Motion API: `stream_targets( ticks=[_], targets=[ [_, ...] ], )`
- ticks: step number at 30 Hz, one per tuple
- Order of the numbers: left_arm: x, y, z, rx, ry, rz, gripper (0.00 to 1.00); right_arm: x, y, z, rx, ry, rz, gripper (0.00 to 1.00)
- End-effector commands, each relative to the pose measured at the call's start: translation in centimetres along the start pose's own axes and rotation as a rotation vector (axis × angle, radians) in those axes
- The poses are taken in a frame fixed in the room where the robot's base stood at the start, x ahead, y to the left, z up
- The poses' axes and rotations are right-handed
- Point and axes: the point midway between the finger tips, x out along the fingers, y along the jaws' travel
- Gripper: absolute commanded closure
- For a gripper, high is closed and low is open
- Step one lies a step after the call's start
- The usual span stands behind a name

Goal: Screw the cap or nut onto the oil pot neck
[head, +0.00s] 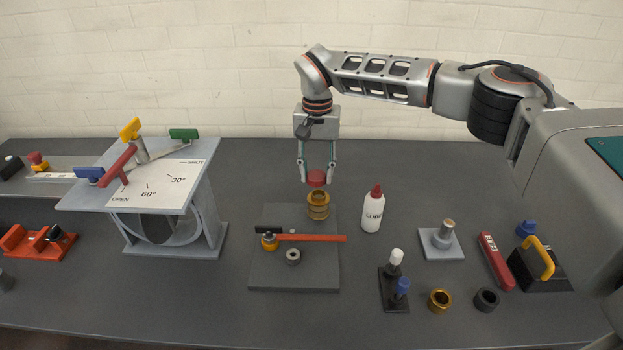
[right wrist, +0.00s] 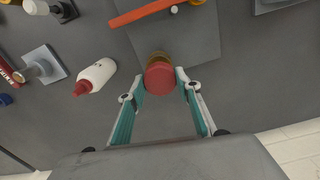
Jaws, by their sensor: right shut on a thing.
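The oil pot (head: 318,207) is a brass-coloured, ringed cylinder standing on the back part of a grey plate. A red cap (head: 316,178) is just above it in the head view. My right gripper (head: 317,181) points straight down and is shut on the red cap. In the right wrist view the cap (right wrist: 160,78) sits between the fingertips and hides most of the brass pot (right wrist: 158,57) beneath. I cannot tell whether the cap touches the neck. My left gripper is not in view.
The grey plate (head: 270,280) also carries a red-orange lever (head: 312,238) and a small grey ring (head: 293,257). A white LUBE bottle (head: 373,213) stands close to the right. A valve stand with dial (head: 160,185) is at left. Loose rings (head: 440,300) lie at front right.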

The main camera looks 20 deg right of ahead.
Motion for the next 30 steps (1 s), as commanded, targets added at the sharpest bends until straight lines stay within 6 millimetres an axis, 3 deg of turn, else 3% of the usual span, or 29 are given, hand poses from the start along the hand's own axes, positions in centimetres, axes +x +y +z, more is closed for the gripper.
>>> stream_targets(
  ticks=[6,20,30],
  targets=[
    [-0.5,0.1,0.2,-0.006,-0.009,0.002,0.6,-0.4,0.3,-1.2,-0.11,0.006,0.0,0.92],
    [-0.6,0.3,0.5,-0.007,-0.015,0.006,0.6,-0.4,0.3,-1.4,-0.116,0.009,0.0,0.92],
    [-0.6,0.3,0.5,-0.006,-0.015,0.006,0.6,2.2,0.3,-1.3,-0.117,0.005,0.0,0.92]
  ],
)
